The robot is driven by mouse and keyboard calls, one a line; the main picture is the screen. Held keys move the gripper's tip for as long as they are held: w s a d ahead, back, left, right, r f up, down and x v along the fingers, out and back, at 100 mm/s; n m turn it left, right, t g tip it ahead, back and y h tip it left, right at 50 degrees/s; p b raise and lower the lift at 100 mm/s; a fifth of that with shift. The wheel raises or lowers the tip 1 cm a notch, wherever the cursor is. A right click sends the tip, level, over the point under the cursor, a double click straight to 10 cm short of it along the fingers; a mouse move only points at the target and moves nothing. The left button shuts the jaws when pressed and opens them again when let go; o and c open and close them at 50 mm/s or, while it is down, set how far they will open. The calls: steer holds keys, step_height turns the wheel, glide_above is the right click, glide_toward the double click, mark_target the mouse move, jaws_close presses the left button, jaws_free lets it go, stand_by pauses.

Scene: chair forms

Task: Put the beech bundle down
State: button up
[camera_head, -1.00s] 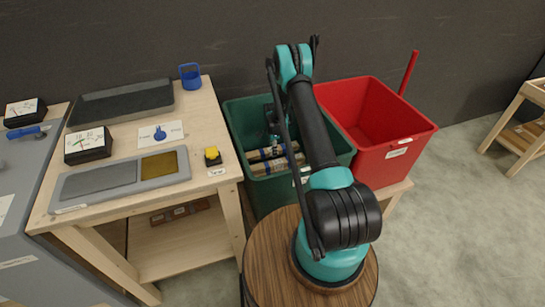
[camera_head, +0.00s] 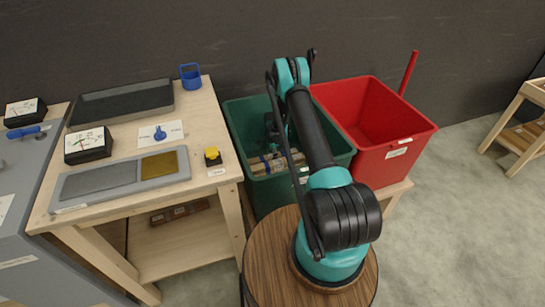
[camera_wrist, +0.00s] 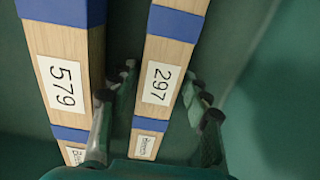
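In the wrist view two pale wood bundles with blue bands lie side by side in a green bin. One bundle (camera_wrist: 165,55) bears the label 297; the other bundle (camera_wrist: 65,45), to its left, bears 579. In the head view my gripper reaches down into the green bin (camera_head: 239,115), and bundle ends (camera_head: 268,164) show low inside, partly hidden by my arm.
A red bin (camera_head: 400,152) stands right of the green one, looking empty, with a red handle (camera_head: 409,72) behind. A workbench (camera_head: 205,120) at left carries a grey scale (camera_head: 95,178), a dark tray (camera_head: 120,103), a blue cup (camera_head: 190,76) and a yellow button (camera_head: 212,155).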

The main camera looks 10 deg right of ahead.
steer(key=shift+o, duration=0.7)
steer(key=s+d+r+n+t, duration=0.1)
steer(key=s+r+n, duration=0.15)
steer(key=r, duration=1.15)
steer(key=s+r+n, duration=0.2)
steer(key=s+r, duration=0.2)
steer(key=r, duration=0.9)
steer(key=s+d+r+n+t, duration=0.1)
steer(key=s+d+r+n, duration=0.15)
steer(key=s+r, duration=0.75)
steer(key=s+r+n+t, duration=0.2)
steer(key=s+n, duration=0.6)
steer(key=s, duration=1.7)
steer(key=shift+s+d+r+n, duration=0.3)
steer(key=shift+r+n, duration=0.1)
steer(key=shift+r, duration=0.2)
